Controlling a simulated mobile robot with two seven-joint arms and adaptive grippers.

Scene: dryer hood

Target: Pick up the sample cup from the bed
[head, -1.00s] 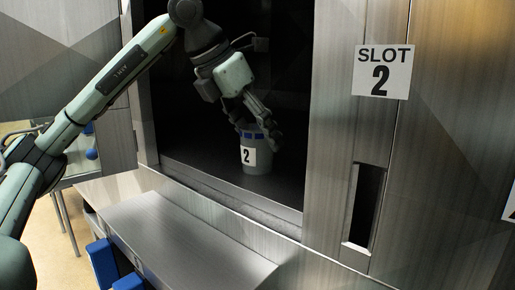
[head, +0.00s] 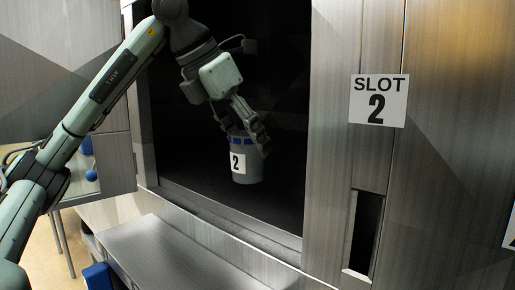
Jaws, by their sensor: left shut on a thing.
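The sample cup (head: 247,172) is grey with a blue band at its top and a white label reading 2. It is inside the dark hood opening, slightly tilted. My left gripper (head: 246,137) reaches in from above and is shut on the upper part of the cup. The bed (head: 205,190) is the dark floor of the hood; the cup appears above it, though the gap is hard to judge in the dark. My right gripper does not show.
The hood's metal frame edges the opening, with a sign reading SLOT 2 (head: 378,100) on its right panel and a dark narrow slot (head: 365,233) below. A metal shelf (head: 170,255) juts out in front. A blue object (head: 98,277) is at the bottom left.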

